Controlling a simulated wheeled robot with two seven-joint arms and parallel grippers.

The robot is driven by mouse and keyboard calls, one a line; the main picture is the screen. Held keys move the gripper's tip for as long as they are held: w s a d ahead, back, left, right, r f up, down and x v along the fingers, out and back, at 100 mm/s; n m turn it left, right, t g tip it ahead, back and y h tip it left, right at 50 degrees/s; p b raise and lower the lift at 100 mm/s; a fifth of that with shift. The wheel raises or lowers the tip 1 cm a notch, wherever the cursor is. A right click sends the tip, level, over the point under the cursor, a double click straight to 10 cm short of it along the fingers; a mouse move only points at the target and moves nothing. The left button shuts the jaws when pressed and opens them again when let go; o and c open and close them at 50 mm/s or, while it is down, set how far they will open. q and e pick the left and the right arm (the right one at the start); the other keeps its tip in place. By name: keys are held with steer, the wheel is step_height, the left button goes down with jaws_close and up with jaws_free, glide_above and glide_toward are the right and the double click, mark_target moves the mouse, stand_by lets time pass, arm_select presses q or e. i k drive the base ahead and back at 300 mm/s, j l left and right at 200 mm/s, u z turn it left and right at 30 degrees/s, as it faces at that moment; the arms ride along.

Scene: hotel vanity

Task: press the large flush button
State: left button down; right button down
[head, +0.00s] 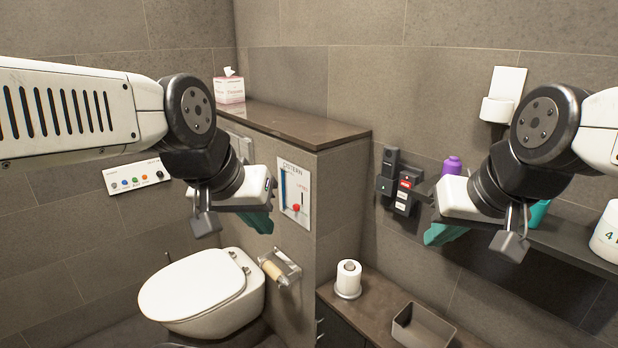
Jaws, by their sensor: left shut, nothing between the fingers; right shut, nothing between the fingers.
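A pale grey plate (241,146), which looks like the flush plate, is set in the front of the tiled cistern wall above the toilet. My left arm hides much of it, and I cannot make out a separate large button. The white toilet (205,290) has its lid down, below the plate. My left gripper (262,220) is shut and empty, in front of the cistern wall above the toilet; I cannot tell its exact distance from the plate. My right gripper (440,233) is shut and empty, in front of the right wall.
A cistern gauge panel (295,195) is right of my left gripper. A control strip (137,175) is on the left wall. A tissue box (229,88) stands on the ledge (290,122). A toilet roll (348,278) and bin (422,328) sit lower right. A shelf (570,242) is near my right gripper.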

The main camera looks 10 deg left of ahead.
mark_target(234, 142)
steer(key=i+j, duration=0.35)
steer(key=i+j+u, duration=0.1)
steer(key=i+j, duration=0.2)
steer(key=j, duration=0.25)
